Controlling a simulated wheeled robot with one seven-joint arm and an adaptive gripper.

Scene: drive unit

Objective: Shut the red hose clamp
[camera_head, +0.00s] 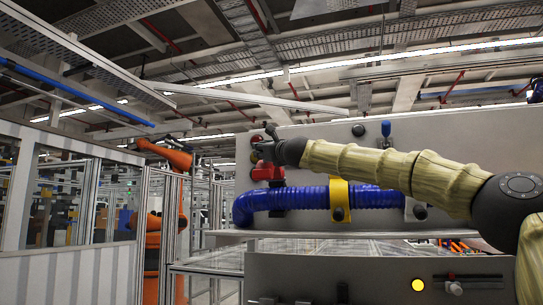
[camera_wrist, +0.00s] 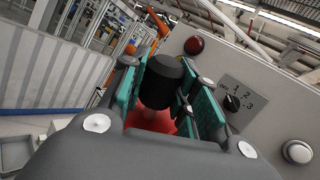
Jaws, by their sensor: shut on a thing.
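The red hose clamp (camera_head: 267,172) sits at the left end of the blue ribbed hose (camera_head: 310,198), where the hose bends down. My gripper (camera_head: 260,150) is at the top of the clamp, reaching in from the right. In the wrist view my gripper (camera_wrist: 166,88) has its teal finger pads on either side of a black knob (camera_wrist: 160,82). It is shut on this knob, the end of the clamp's handle. The clamp's red body (camera_wrist: 150,122) shows below the knob. My gripper hides part of the handle, and I cannot tell the clamp's exact angle.
A yellow strap (camera_head: 340,195) holds the hose to the grey panel. A blue-topped lever (camera_head: 386,129) stands above it. A rotary switch (camera_wrist: 232,102), a red lamp (camera_wrist: 194,45) and a white button (camera_wrist: 298,152) are on the panel. An orange robot arm (camera_head: 165,155) stands behind.

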